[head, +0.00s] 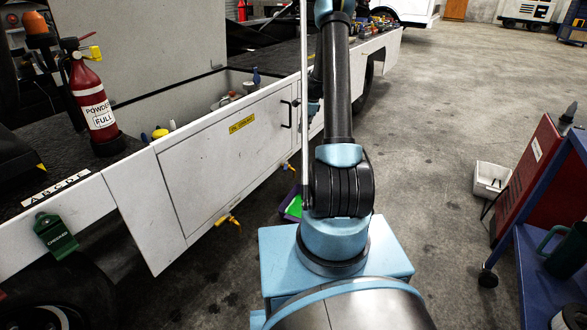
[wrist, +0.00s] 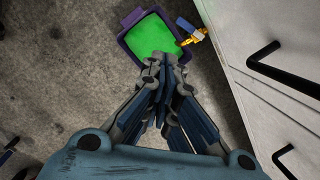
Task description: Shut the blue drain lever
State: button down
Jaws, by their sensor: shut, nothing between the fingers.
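The blue drain lever (wrist: 185,25) shows in the wrist view on a brass-yellow valve (wrist: 194,37) beside the white truck side, at the right rim of a purple tub (wrist: 125,43). The tub holds bright green liquid. My gripper (wrist: 165,62) is shut and empty in the wrist view. Its fingertips appear over the tub's lower edge, below and left of the lever, with a visible gap. In the head view a small valve (head: 290,168) shows under the truck side near the tub (head: 291,208); its lever is too small to make out. My arm hides my gripper there.
The white truck side has a cabinet door (head: 215,150) and black handles (wrist: 277,70) close to the right in the wrist view. Another yellow valve (head: 229,221) sits lower left. A red and blue cart (head: 535,190) stands right; the concrete floor between is mostly clear.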

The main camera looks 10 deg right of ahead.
aim_at(286, 167)
jog(key=w+d+f+m, duration=0.1)
jog(key=w+f+m, duration=0.15)
jog(key=f, duration=0.55)
jog(key=w+d+f+m, duration=0.1)
jog(key=w+f, duration=0.2)
jog(key=f, duration=0.6)
jog(key=w+a+f, duration=0.2)
jog(key=a+f, duration=0.4)
jog(key=f, duration=0.3)
jog(key=shift+f+y, duration=0.3)
jog(key=shift+s+a+m, duration=0.1)
jog(key=shift+m, duration=0.15)
jog(key=a, duration=0.2)
jog(key=a+m, duration=0.1)
jog(key=shift+s+a, duration=0.2)
jog(key=shift+s, duration=0.1)
jog(key=shift+d, duration=0.15)
